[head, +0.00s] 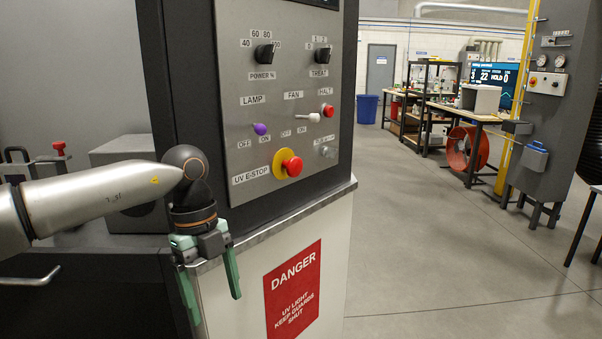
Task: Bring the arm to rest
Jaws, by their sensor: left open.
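My left arm (100,200) comes in from the left edge and bends down at its wrist. My left gripper (215,305) points downward with its two green fingers apart and nothing between them. It hangs in front of the machine's lower left corner, below the control panel (232,120). I cannot tell whether it touches the machine's ledge. My right gripper is not in view.
The panel carries a red UV E-stop button (292,166), a purple lamp knob (260,129) and several switches. A red danger sign (293,290) is on the white cabinet below. Open grey floor (430,250) lies to the right, with workbenches and a dark column (550,110) beyond.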

